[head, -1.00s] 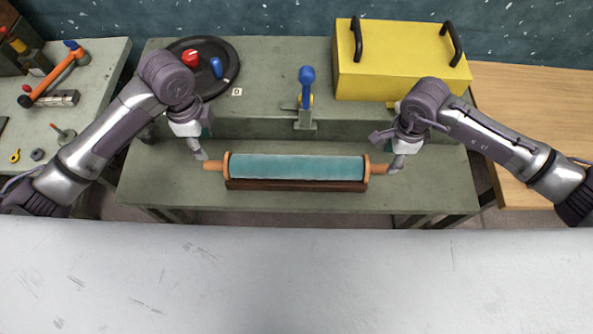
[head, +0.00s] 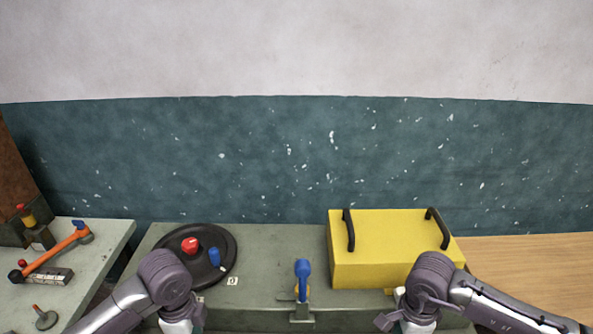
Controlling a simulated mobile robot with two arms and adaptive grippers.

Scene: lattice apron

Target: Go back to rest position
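My two arms reach in at the bottom of the head view, the left one in front of the black round plate and the right one in front of the yellow box. Only their upper wrist parts show. The fingertips of both grippers are below the picture edge, so I cannot see whether they are open or shut. The roller is out of view.
The green bench (head: 275,245) carries a black round plate (head: 222,240) with a red knob (head: 190,245), a blue-handled lever (head: 302,268) and a yellow box (head: 385,240) with black handles. A wooden table (head: 530,262) stands right.

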